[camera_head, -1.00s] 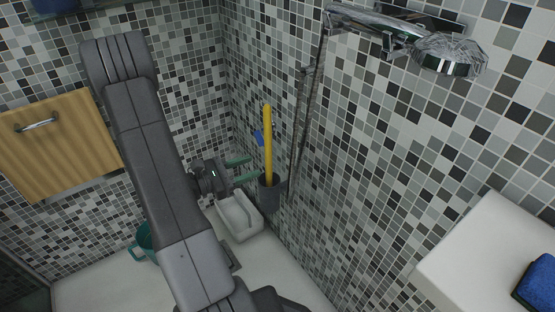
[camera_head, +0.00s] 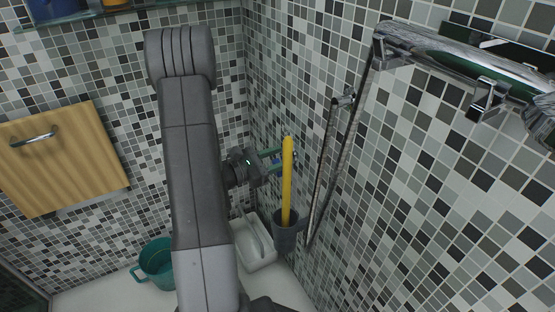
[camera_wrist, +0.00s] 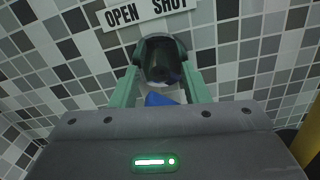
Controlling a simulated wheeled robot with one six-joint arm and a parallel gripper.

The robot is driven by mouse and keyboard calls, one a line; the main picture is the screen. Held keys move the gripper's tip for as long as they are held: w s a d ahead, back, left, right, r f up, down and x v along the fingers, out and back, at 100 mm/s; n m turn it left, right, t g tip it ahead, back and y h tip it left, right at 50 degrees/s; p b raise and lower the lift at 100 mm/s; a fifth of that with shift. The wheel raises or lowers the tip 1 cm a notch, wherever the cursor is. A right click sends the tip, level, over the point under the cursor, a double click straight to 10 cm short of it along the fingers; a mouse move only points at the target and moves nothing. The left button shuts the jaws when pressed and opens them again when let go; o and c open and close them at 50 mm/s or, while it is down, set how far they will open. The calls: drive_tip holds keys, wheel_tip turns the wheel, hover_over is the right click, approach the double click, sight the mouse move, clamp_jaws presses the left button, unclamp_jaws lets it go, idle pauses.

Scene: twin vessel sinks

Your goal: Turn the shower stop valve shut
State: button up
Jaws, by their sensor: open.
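The stop valve (camera_wrist: 161,58) shows in the wrist view as a dark round body on the tiled wall. Its blue lever (camera_wrist: 157,99) shows below the dark body, partly hidden by my gripper's housing. My gripper (camera_wrist: 159,76) is open, with one green finger on each side of the valve and lever. I cannot tell whether either finger touches them. In the head view my gripper (camera_head: 277,158) is near the right wall, partly behind a yellow stick, and the lever is not clearly visible. A white label (camera_wrist: 150,12) above the valve reads "OPEN" on the left and "SHUT" on the right.
The yellow stick (camera_head: 287,180) stands in a dark holder (camera_head: 287,237) close to my gripper. Shower rails (camera_head: 335,150) run along the right wall. A white tray (camera_head: 254,247), a teal bucket (camera_head: 157,264) and a wooden cabinet door (camera_head: 62,158) are nearby.

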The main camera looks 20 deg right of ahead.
clamp_jaws()
